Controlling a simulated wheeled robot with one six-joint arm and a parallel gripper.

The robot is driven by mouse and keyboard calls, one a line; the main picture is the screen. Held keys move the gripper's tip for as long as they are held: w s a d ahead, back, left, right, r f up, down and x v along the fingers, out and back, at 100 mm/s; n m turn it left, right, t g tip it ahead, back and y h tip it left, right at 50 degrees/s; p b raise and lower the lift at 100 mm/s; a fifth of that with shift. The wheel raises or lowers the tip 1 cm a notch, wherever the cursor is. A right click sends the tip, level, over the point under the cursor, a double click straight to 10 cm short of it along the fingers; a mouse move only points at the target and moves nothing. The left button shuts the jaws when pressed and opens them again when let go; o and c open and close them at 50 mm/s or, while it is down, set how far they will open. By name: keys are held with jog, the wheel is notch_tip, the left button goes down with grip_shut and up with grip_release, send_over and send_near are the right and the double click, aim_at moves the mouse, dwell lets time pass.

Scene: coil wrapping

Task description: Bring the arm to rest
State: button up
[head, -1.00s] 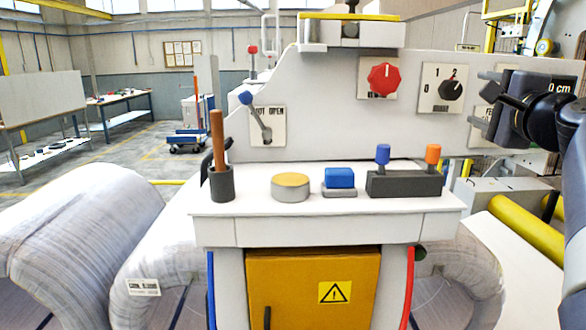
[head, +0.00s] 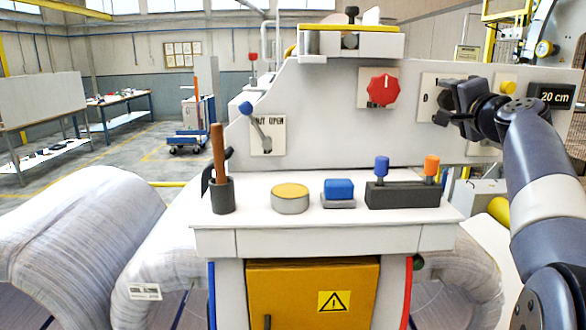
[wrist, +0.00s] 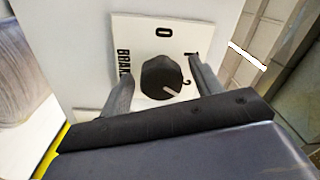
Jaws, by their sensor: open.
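My gripper (head: 438,100) is open and empty, in front of the white panel at the right in the head view. It covers most of the black rotary switch there. In the wrist view, my gripper (wrist: 159,66) has its two fingers apart, on either side of the black knob (wrist: 160,76). I cannot tell whether the fingers touch the knob. Its white pointer line aims towards the 2 on the white plate (wrist: 150,30). My arm (head: 545,170) reaches up along the right edge of the head view.
The panel also carries a red knob (head: 383,89), a blue-tipped lever (head: 246,108) and a 20 cm display (head: 552,96). On the console shelf (head: 325,228) stand a brown-handled stick (head: 218,155), a yellow-topped button (head: 290,198), a blue button (head: 339,188) and two small levers (head: 403,195).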

jog(key=n+b, duration=0.1)
jog(key=n, duration=0.3)
jog(key=shift+n, duration=0.4)
jog(key=n, duration=0.9)
jog(key=shift+r+n+y, duration=0.1)
jog(key=shift+n+y, duration=0.2)
jog(key=shift+n+p, duration=0.8)
jog(key=shift+n, duration=1.2)
jog(key=shift+s, duration=0.15)
